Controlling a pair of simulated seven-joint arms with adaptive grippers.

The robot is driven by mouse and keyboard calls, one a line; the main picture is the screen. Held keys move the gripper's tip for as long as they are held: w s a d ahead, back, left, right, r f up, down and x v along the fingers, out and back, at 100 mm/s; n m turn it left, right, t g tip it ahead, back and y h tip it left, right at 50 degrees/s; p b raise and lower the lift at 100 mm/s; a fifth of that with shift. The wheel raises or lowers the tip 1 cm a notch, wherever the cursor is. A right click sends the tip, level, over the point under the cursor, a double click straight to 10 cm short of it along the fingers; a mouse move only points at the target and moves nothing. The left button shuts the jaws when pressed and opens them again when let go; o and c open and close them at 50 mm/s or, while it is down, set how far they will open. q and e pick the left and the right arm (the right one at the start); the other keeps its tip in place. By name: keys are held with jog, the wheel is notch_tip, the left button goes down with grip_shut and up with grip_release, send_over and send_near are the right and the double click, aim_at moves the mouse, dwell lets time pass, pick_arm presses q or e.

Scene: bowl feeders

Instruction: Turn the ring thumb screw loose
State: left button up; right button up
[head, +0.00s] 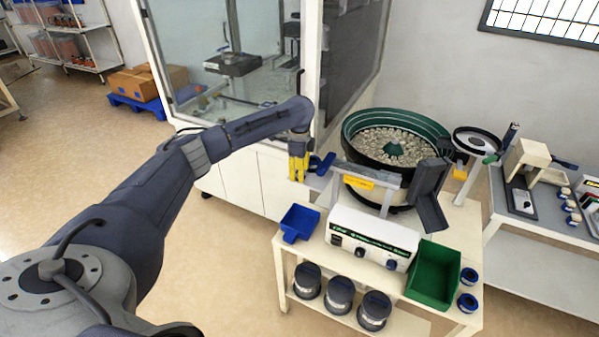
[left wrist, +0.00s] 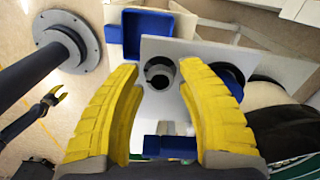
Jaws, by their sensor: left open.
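My left gripper (head: 298,167) has yellow fingers and hangs at the left end of the bowl feeder's bracket. In the left wrist view its two fingers (left wrist: 167,118) are spread apart with a gap between them. A dark grey ring-shaped part (left wrist: 160,73), which looks like the ring thumb screw, sits on a pale plate (left wrist: 199,50) beyond the gap. The fingers do not appear to touch it. In the head view I cannot make out the ring. A small yellow-tipped gripper (left wrist: 54,95), probably my right, shows far off at left; its opening is unclear.
A blue knob-like part (head: 322,163) sits just right of the left gripper. The bowl feeder (head: 350,130) stands behind. A blue bin (head: 299,223), a white control box (head: 372,238) and a green bin (head: 434,274) are on the table below. Left of the table is open floor.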

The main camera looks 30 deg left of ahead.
pick_arm(q)
grip_shut()
dwell(0.5)
jog(key=n, duration=0.7)
jog(key=shift+n, duration=0.3)
jog(key=n, duration=0.4)
jog(key=shift+n, duration=2.2)
